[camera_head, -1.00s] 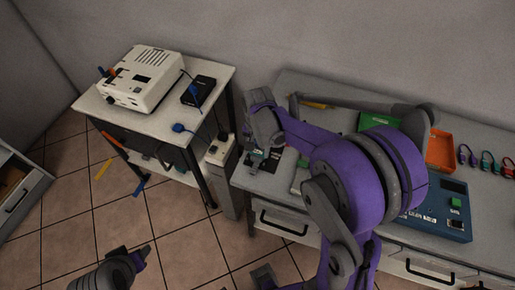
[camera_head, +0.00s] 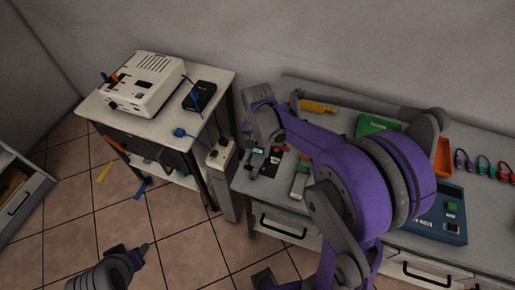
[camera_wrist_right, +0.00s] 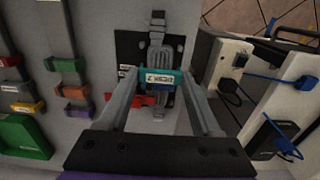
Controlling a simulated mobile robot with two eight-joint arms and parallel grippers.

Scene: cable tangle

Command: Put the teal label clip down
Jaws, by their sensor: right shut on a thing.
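The teal label clip (camera_wrist_right: 163,78) has a white label with dark print. It sits between the fingertips of my right gripper (camera_wrist_right: 157,76), which is shut on it, over a black mat (camera_wrist_right: 127,48). A grey strap-like piece (camera_wrist_right: 157,52) runs along the mat behind the clip; I cannot tell whether the clip touches it. In the head view my right gripper (camera_head: 259,160) is low over the left end of the grey workbench, and the clip is too small there to make out well. My left gripper (camera_head: 144,249) is low at the left, over the floor; its jaws are unclear.
Strips with coloured clips (camera_wrist_right: 70,65) and a green tray (camera_wrist_right: 24,137) are at the left. A white cart (camera_head: 153,122) carries a white device (camera_head: 146,84). An orange tray (camera_head: 442,156) stands farther right on the bench.

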